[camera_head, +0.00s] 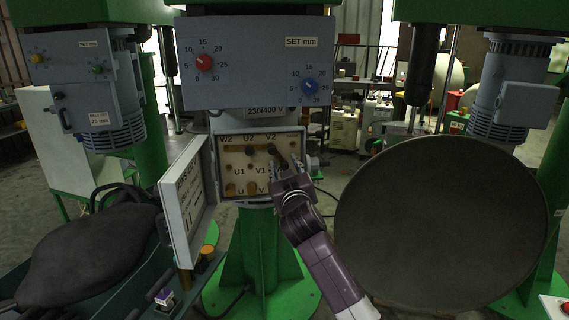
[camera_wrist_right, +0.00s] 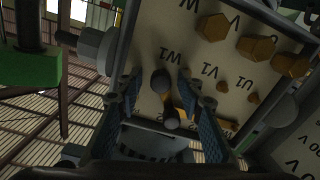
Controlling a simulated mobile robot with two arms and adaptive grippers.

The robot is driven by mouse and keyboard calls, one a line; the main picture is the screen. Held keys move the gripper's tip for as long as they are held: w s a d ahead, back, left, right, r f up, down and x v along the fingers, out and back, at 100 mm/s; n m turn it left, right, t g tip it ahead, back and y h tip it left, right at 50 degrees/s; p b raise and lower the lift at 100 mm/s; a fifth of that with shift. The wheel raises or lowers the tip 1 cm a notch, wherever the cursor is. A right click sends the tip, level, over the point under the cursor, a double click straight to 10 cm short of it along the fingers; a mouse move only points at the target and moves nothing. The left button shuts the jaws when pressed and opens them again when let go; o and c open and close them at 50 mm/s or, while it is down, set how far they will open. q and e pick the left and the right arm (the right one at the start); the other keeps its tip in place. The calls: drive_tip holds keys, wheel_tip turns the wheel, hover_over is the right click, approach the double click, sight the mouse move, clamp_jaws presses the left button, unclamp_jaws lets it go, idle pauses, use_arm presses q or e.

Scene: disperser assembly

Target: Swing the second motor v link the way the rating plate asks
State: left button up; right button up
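The open terminal box (camera_head: 213,165) under the motor housing has a cream panel with posts marked W2, U2, V2, U1, V1, U and V. Brass nuts (camera_wrist_right: 212,27) sit beside the lower letters. My right gripper (camera_head: 287,173) reaches the panel's right part and hides the W1 area in the head view. In the right wrist view my gripper (camera_wrist_right: 165,105) has its two blue-padded fingers apart around a short dark link (camera_wrist_right: 166,100) near W1 and V1. I see gaps beside the link; contact is not clear. My left gripper is not in view.
The box's open door (camera_head: 182,205) stands left of the panel, bearing a printed plate. A plate reading 230/400 V (camera_head: 265,112) sits above the box. A large grey disc (camera_head: 440,225) fills the right side. A dark cover-like shape (camera_head: 85,250) lies at left.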

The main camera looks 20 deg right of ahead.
drive_tip(key=shift+w, duration=0.1)
clamp_jaws()
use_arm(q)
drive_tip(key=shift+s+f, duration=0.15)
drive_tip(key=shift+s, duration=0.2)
use_arm(e)
drive_tip(key=shift+r, duration=0.25)
idle(0.5)
